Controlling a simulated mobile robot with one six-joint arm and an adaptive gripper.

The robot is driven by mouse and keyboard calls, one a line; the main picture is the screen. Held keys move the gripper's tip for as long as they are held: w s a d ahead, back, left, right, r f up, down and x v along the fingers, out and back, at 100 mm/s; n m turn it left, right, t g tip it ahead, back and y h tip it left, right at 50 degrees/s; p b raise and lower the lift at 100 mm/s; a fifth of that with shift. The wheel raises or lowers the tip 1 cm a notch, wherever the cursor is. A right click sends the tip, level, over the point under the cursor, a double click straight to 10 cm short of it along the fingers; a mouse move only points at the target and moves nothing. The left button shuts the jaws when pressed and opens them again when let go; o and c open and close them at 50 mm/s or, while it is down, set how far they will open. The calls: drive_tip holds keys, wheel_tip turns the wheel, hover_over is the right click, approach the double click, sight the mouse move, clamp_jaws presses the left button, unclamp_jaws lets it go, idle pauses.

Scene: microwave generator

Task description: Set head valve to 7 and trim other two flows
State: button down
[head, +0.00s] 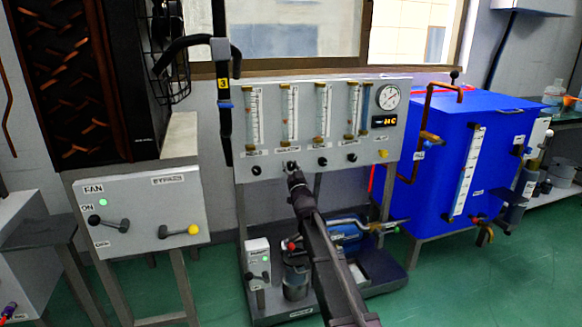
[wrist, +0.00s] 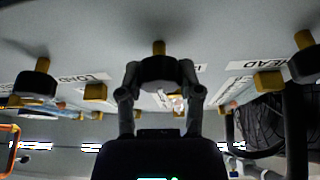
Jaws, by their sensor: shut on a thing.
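The grey flow panel (head: 272,168) carries several upright flow tubes with black knobs below. My gripper (head: 293,170) is at the second knob from the left in the head view. In the wrist view my gripper (wrist: 158,75) is shut around this black knob (wrist: 162,68), one finger on each side; its label is mostly hidden. The knob labelled HEAD (wrist: 306,64) is at the right of the wrist view and is the leftmost knob (head: 255,170) in the head view. The LOAD knob (wrist: 36,84) is at the left of the wrist view. Float readings are too small to tell.
A round gauge (head: 388,97) and a small lit display (head: 383,121) are at the panel's right. A FAN box (head: 140,215) with levers stands left, a blue tank (head: 455,130) right.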

drive_tip(key=shift+w+n, duration=0.1)
drive_tip(key=shift+n, duration=0.4)
drive_tip(key=shift+c, duration=1.3)
unclamp_jaws()
drive_tip(key=shift+m, duration=0.4)
